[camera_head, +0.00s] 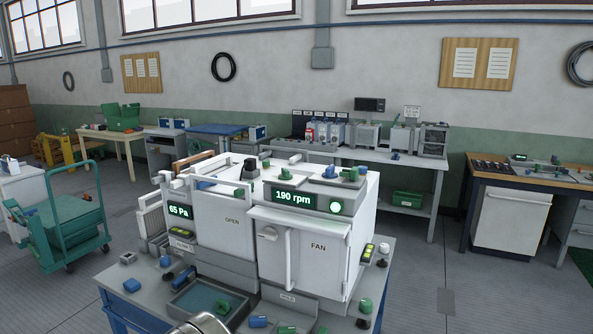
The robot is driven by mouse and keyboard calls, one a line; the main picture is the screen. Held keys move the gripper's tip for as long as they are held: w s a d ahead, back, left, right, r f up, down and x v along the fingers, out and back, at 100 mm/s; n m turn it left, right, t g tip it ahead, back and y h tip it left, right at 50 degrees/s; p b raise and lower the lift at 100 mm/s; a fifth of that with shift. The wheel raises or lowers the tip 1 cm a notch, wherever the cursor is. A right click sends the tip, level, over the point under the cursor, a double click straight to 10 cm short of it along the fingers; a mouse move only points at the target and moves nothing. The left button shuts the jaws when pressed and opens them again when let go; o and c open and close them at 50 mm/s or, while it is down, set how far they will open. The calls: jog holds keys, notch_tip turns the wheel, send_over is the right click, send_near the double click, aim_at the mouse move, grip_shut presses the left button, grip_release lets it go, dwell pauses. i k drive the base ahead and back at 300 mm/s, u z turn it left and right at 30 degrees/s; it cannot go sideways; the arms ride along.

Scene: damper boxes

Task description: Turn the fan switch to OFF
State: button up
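The white fan box (330,270) stands on the workbench, with FAN printed on its front. Its display (293,198) reads 190 rpm, and a round green light (336,207) glows beside it. A small pale round knob (268,233) and a vertical white handle (291,258) show on its front; I cannot tell which is the fan switch or read any ON or OFF mark. A yellow-green part (367,253) is at the box's right side. My gripper's fingers are not visible; only a rounded grey piece, probably of my arm, shows at the bottom edge.
A tray (208,298) and several small blue and green parts lie on the bench's front. A green cart (75,238) stands left; the floor at right is clear.

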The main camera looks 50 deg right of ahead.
aim_at(284, 175)
jog(key=u, duration=0.05)
jog(key=i, duration=1)
jog(key=z, duration=0.05)
